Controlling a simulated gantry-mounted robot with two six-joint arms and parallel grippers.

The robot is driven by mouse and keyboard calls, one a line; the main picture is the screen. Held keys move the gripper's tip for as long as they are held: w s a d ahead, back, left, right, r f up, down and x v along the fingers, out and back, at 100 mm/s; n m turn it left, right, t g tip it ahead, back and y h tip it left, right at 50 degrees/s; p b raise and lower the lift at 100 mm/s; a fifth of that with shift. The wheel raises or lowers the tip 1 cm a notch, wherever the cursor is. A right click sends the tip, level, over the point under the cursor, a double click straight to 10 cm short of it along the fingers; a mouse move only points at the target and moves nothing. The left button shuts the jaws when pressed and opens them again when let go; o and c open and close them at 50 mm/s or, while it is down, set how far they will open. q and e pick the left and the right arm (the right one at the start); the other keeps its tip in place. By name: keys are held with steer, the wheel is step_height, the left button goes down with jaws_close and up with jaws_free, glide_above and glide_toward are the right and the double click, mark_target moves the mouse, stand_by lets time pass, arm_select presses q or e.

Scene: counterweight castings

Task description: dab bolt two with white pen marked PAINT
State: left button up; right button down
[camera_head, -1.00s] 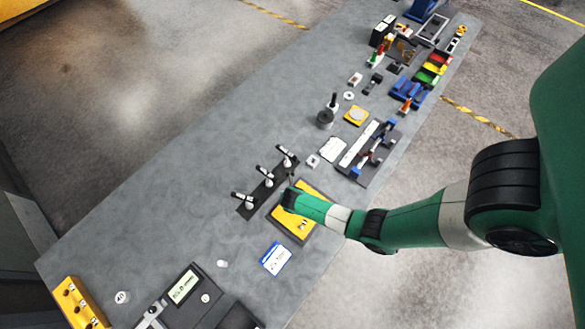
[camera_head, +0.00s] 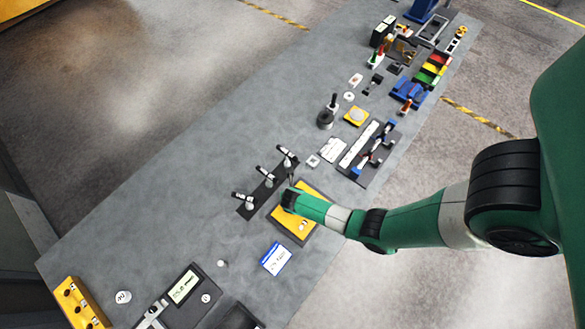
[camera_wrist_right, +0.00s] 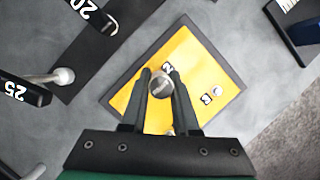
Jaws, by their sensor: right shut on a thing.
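My right gripper (camera_head: 289,197) is over the yellow plate (camera_head: 312,214), which has a dark border. In the right wrist view my right gripper (camera_wrist_right: 161,80) is shut on a grey round-ended thing (camera_wrist_right: 161,85), seen end-on. I cannot read PAINT on it or tell its body colour. It is over the plate (camera_wrist_right: 205,55), just beside the printed number 2. Bolt two itself is not clearly visible; the held thing and fingers cover that area. A small bolt head (camera_wrist_right: 217,90) shows beside the number 3. My left gripper is not in view.
A black rack (camera_head: 246,213) with several black-and-white labelled handles stands close left of the plate. A blue-and-white card (camera_head: 276,258) lies in front. A yellow block (camera_head: 80,304) sits at the near left corner. The table's left middle is clear.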

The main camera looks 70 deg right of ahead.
steer(key=shift+s+f, duration=0.1)
step_height(320, 180, up, 3)
steer(key=p, duration=0.2)
steer(key=shift+f+p, duration=0.15)
steer(key=shift+p, duration=0.25)
steer(key=shift+r+p, duration=0.65)
steer(key=shift+r, duration=1.05)
